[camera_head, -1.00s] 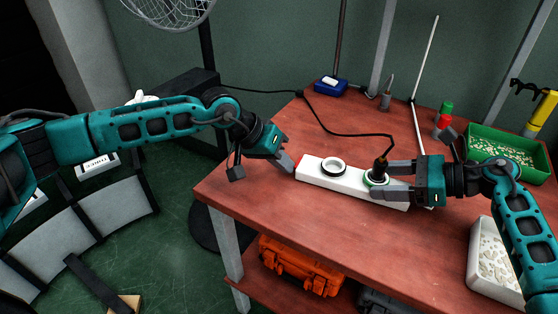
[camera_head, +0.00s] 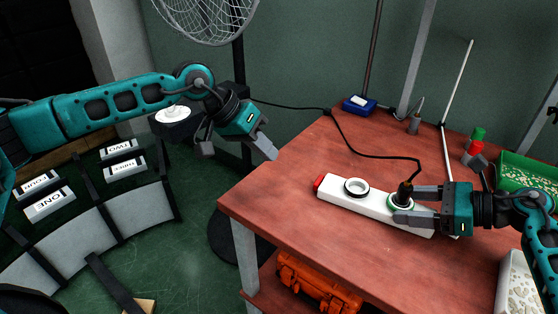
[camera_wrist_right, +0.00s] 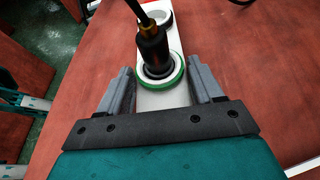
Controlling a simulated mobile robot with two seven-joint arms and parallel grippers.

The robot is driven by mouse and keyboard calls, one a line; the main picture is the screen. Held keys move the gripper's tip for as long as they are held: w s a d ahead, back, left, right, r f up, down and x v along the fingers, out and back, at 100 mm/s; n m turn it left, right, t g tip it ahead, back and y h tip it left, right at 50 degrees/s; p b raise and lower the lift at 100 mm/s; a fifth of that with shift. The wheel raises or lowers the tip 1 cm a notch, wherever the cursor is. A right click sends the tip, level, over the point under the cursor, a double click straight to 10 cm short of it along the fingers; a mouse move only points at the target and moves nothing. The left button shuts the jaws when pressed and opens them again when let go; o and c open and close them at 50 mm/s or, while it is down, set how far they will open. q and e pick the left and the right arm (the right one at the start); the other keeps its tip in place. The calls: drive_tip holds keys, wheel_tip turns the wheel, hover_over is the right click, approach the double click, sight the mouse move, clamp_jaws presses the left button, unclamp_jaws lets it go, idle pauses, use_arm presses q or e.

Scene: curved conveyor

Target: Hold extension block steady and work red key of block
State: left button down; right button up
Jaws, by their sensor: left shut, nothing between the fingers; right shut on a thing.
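The white extension block (camera_head: 378,210) lies on the red-brown table. Its red key (camera_head: 318,183) is at its left end and shows uncovered. A black plug (camera_head: 405,193) with a cord stands in the block's green-ringed socket (camera_wrist_right: 172,82); the other round socket (camera_head: 357,187), with a black ring, is empty. My right gripper (camera_head: 399,206) is shut on the block near the plug, with one finger on each side in the right wrist view (camera_wrist_right: 165,92). My left gripper (camera_head: 268,149) is shut and empty, up and left of the red key and apart from it.
A black cord (camera_head: 370,156) runs across the table to the back. A blue box (camera_head: 360,104), a green bin (camera_head: 534,172) and a pale tray (camera_head: 517,290) stand around the edges. A fan (camera_head: 205,15) stands behind. The table's front left is clear.

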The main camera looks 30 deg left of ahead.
use_arm(q)
drive_tip(key=shift+s+a+r, duration=0.1)
drive_tip(key=shift+a+r, duration=0.1)
drive_tip(key=shift+r, duration=0.1)
use_arm(e)
drive_tip(key=o, duration=1.5)
drive_tip(key=shift+c, duration=0.2)
drive_tip(key=shift+d, duration=0.2)
